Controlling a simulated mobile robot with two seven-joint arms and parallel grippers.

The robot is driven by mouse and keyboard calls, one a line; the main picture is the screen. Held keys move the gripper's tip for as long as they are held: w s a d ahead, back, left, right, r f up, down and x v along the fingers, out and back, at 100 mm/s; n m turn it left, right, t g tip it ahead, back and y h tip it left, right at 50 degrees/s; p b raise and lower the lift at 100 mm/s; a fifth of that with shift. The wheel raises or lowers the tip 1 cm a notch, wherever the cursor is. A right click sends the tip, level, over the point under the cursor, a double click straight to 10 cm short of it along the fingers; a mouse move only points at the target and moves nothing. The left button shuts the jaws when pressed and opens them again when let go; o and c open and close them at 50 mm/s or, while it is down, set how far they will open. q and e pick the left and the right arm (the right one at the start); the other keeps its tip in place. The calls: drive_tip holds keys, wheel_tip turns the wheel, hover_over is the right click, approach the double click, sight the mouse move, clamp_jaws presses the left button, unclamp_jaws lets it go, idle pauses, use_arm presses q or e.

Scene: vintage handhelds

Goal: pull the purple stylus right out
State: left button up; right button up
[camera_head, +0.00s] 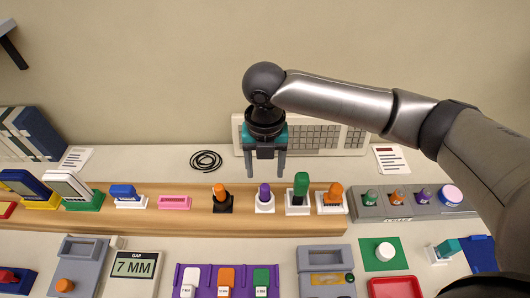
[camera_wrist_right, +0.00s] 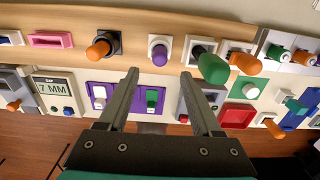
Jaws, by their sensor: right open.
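The purple stylus (camera_head: 264,191) stands upright in a small white holder (camera_head: 264,207) on the wooden ledge. In the right wrist view the stylus (camera_wrist_right: 160,57) shows just beyond the gap between the fingertips. My right gripper (camera_head: 266,172) is open and empty, pointing down, with its fingers apart; it appears above and behind the stylus in the head view. The open fingers also show in the right wrist view (camera_wrist_right: 159,74). Nothing is between them. My left gripper is not in view.
On the ledge (camera_head: 250,226), an orange stylus in a black holder (camera_head: 222,206) stands left of the purple one; a thick green one (camera_head: 301,187) and another orange one (camera_head: 334,193) stand right. A keyboard (camera_head: 320,137) and coiled cable (camera_head: 206,161) lie behind.

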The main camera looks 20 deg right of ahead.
sight(265, 187)
wheel_tip(265, 187, down, 8)
drive_tip(key=shift+r+b, duration=0.1)
drive_tip(key=shift+b, duration=0.55)
clamp_jaws()
idle(0.7)
idle(1.1)
